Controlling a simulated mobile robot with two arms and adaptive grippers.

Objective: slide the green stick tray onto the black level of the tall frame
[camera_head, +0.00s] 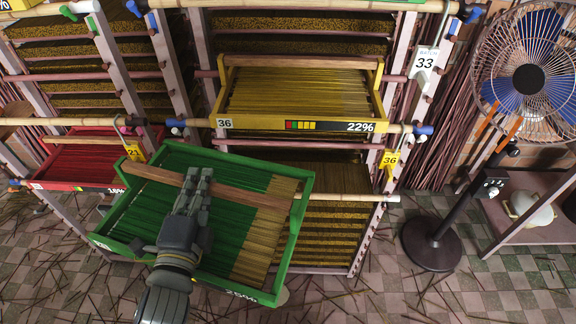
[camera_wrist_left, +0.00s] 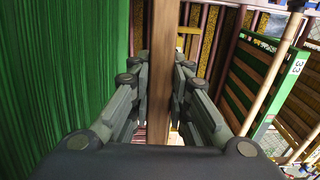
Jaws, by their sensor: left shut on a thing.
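The green stick tray (camera_head: 298,215) hangs tilted in front of the tall frame (camera_head: 410,75) in the head view. It carries green sticks on the left and tan sticks on the right. A wooden bar (camera_head: 250,193) crosses the tray. My left gripper (camera_head: 199,177) is shut on this bar. In the left wrist view the bar (camera_wrist_left: 161,70) stands between the fingers (camera_wrist_left: 160,75), with green sticks (camera_wrist_left: 60,60) to the left. The tray covers part of the frame's lower levels. I cannot make out which level is black. My right gripper is not in view.
A yellow tray (camera_head: 290,124) marked 22% sits in the frame just above the green tray. A red tray (camera_head: 75,186) sits in the rack at left. A fan (camera_head: 528,78) on a round-based stand (camera_head: 431,245) is at right. Loose sticks litter the checkered floor (camera_head: 390,285).

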